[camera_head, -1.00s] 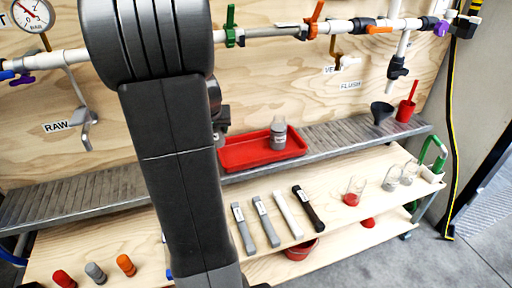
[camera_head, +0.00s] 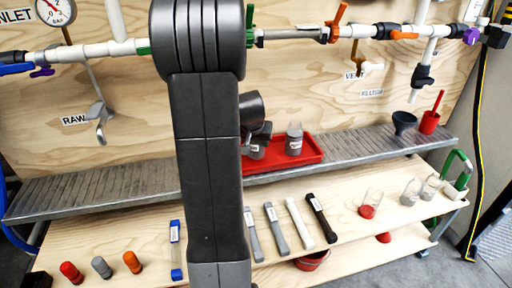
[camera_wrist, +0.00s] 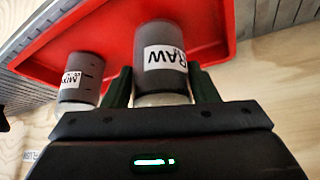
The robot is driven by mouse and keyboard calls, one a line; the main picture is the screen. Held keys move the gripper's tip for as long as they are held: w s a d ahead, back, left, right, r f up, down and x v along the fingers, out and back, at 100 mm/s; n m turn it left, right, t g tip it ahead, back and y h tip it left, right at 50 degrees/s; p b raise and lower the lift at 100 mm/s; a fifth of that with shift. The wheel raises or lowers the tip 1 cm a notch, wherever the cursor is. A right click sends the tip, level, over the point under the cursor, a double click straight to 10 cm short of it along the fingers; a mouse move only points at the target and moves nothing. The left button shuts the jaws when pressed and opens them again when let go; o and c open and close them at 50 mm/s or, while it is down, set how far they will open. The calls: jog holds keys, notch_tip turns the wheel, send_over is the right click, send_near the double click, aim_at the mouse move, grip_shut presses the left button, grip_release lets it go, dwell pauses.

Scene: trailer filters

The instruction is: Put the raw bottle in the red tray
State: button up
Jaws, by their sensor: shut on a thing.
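The raw bottle, a grey bottle with a white RAW label (camera_wrist: 166,55), is between the fingers of my gripper (camera_wrist: 160,88) in the wrist view. My gripper is shut on it. In the head view the raw bottle (camera_head: 257,150) shows low beside my wrist, over the left part of the red tray (camera_head: 276,164). The red tray (camera_wrist: 108,28) lies behind the bottle in the wrist view. I cannot tell whether the bottle touches the tray floor. My arm hides part of the tray's left side, and most of my gripper is hidden in the head view.
A second grey bottle (camera_head: 294,139) stands in the tray, right of the raw bottle; it shows close by in the wrist view (camera_wrist: 80,78). The tray sits on a grey metal shelf (camera_head: 365,146). A black funnel (camera_head: 404,122) and red cup (camera_head: 429,122) stand farther right.

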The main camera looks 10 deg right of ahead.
jog(key=shift+f, duration=0.65)
jog(key=shift+f+b, duration=0.25)
jog(key=shift+b, duration=0.05)
jog(key=o, duration=1.2)
jog(key=shift+r, duration=0.1)
jog(key=shift+s+r+p, duration=0.1)
jog(key=shift+r+p, duration=0.25)
jog(key=shift+r, duration=0.15)
jog(key=p+v, duration=0.2)
jog(key=v, duration=0.9)
jog(key=shift+s+a, duration=0.15)
jog(key=shift+a, duration=0.05)
